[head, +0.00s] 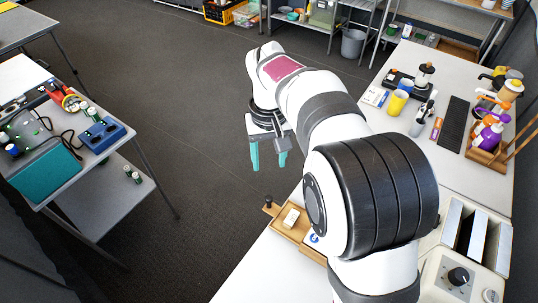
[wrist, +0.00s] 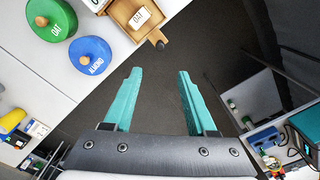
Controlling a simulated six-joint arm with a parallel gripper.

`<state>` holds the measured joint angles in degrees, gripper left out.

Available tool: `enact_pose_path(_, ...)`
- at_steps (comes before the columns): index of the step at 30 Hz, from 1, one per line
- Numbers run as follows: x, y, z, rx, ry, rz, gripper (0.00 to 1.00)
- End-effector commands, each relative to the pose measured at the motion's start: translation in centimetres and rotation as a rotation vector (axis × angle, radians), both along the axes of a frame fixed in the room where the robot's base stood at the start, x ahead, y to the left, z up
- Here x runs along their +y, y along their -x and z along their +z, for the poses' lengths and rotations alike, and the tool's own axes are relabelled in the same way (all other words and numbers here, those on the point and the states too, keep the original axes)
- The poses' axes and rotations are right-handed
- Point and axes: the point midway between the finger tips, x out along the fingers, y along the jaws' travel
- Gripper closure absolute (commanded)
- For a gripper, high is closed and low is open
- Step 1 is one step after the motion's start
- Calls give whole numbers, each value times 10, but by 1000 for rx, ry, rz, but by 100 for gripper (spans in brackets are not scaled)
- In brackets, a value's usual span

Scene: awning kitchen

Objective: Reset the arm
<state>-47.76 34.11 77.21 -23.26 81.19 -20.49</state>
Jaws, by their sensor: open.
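My gripper (head: 268,157) hangs at the end of my white arm in the head view, above the dark floor and left of the white counter. Its teal fingers point down, are spread apart and hold nothing. In the wrist view, my gripper (wrist: 155,85) shows both teal fingers parted, with bare floor between them.
A wooden tray (head: 272,208) holding a pale block (head: 291,218) sits at the counter's near edge. Green (wrist: 50,20) and blue (wrist: 90,56) round lids lie beside it in the wrist view. A grey table (head: 70,172) with tools stands left; the floor between is clear.

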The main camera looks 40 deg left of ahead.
Motion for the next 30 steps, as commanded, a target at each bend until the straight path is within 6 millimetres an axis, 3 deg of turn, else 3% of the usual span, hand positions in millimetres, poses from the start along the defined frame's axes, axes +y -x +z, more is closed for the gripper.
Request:
enact_pose_path(3, 0, 0, 8, 0, 0, -1, 43)
enact_pose_path(17, -7, -1, 12, 1, -1, -18, 43)
enact_pose_path(20, -55, -5, 32, 12, -14, -152, 43)
enact_pose_path(23, -148, 12, 59, 39, -37, -424, 43)
enact_pose_path(24, -186, 28, 65, 50, -49, -549, 43)
enact_pose_path(27, -259, 86, 64, 78, -79, -851, 43)
enact_pose_path(30, -295, 140, 48, 100, -104, -1084, 43)
